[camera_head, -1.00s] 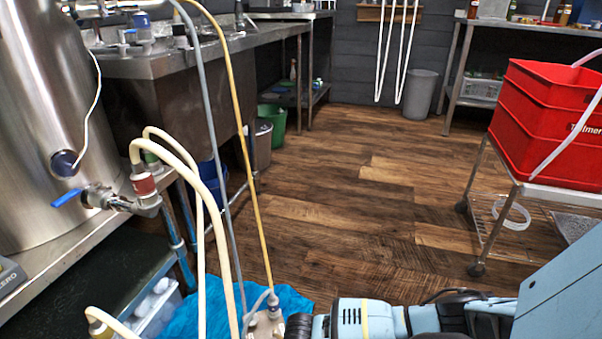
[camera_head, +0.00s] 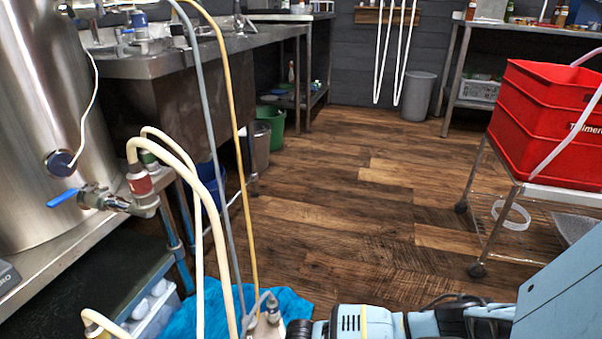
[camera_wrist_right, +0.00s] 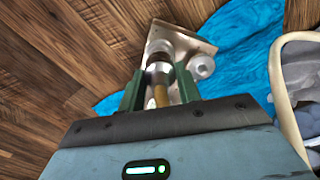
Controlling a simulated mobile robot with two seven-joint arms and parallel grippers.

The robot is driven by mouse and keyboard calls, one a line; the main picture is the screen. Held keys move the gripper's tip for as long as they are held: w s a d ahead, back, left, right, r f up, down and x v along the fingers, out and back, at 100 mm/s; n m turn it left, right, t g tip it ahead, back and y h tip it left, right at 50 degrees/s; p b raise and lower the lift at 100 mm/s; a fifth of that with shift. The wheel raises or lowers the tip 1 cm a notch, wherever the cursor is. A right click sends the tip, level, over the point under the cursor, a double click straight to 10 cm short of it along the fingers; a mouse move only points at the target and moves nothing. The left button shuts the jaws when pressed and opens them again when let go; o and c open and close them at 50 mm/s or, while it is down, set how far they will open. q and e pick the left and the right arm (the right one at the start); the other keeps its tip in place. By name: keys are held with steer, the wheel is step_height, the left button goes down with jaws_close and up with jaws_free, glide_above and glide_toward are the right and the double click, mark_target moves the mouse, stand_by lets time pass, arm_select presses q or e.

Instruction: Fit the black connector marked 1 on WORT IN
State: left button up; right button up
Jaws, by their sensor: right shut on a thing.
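In the right wrist view, my right gripper (camera_wrist_right: 160,88) has its green fingers closed around a tan hose end with a grey, dark-ringed connector (camera_wrist_right: 158,68). No number on the connector can be read. Just beyond it is a pale metal plate-shaped unit (camera_wrist_right: 194,44) with a round metal fitting (camera_wrist_right: 203,67) to the right of the connector. I cannot tell whether the connector is seated on a port; no WORT IN label is readable. In the head view, the unit (camera_head: 262,329) shows at the bottom edge, beside the lower end of the yellow hose (camera_head: 238,140). My left gripper is not in view.
A blue cloth (camera_head: 188,318) lies around the unit. Cream hoses (camera_head: 222,262) and a grey hose (camera_head: 208,110) hang close by on the left. A steel kettle (camera_head: 45,130) with a blue-handled valve stands left. A red tub (camera_head: 545,110) is right; the middle floor (camera_head: 330,200) is clear.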

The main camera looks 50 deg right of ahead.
steer(key=shift+f, duration=0.1)
steer(key=o, duration=1.2)
steer(key=shift+c, duration=0.2)
step_height(320, 180, up, 7)
steer(key=p, duration=0.4)
steer(key=shift+r, duration=0.4)
